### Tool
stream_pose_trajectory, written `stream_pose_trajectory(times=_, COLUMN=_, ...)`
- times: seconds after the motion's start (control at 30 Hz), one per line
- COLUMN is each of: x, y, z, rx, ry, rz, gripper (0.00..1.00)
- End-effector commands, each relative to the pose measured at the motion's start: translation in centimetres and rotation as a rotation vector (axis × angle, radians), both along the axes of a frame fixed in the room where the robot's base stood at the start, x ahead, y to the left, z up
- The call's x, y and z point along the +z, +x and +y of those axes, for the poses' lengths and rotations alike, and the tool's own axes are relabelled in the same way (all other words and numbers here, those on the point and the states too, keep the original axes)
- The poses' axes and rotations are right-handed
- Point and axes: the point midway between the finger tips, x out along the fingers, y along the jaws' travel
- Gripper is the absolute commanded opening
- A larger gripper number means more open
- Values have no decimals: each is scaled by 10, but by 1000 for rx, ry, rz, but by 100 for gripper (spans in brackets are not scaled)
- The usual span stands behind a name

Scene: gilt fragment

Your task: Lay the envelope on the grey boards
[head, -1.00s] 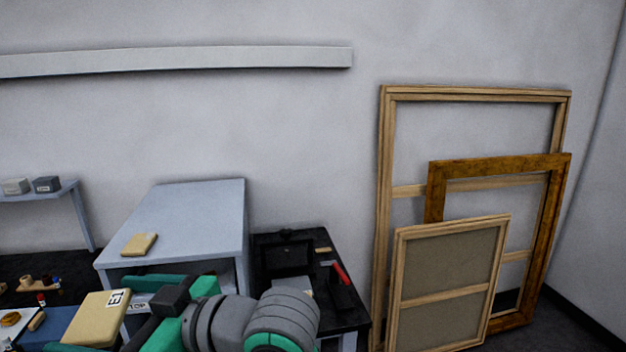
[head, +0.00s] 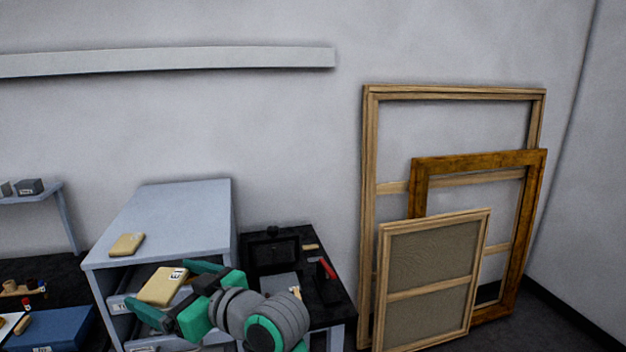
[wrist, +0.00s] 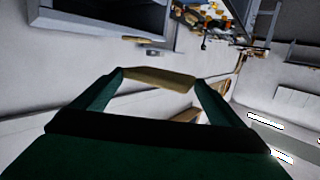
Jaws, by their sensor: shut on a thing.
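A tan envelope (head: 160,288) with a black-and-white label is held between the two green fingers of my gripper (head: 163,284) in the head view. It hangs in front of the grey drawer cabinet (head: 185,205), below the level of its top. In the wrist view the envelope (wrist: 160,78) spans the gap between the fingertips of my gripper (wrist: 159,77). A second, unlabelled tan packet (head: 127,244) lies on the cabinet top. I cannot surely pick out the grey boards; my gripper and the envelope hide part of the cabinet front.
A black bench (head: 315,290) with a red-handled tool (head: 327,268) stands right of the cabinet. Wooden frames (head: 370,220) lean on the wall further right. A blue box (head: 50,330) is at lower left. Most of the cabinet top is bare.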

Motion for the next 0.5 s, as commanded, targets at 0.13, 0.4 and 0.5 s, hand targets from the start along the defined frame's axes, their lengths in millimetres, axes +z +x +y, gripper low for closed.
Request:
stream_pose_trajectory(times=0.13, x=-58, y=49, z=-25, rx=-163, ry=-3, rz=11, gripper=70)
stream_pose_trajectory(times=0.4, x=-163, y=100, z=-75, rx=-430, ry=-4, rz=10, gripper=70)
stream_pose_trajectory(times=0.5, x=-205, y=110, z=-93, rx=-521, ry=-4, rz=10, gripper=70)
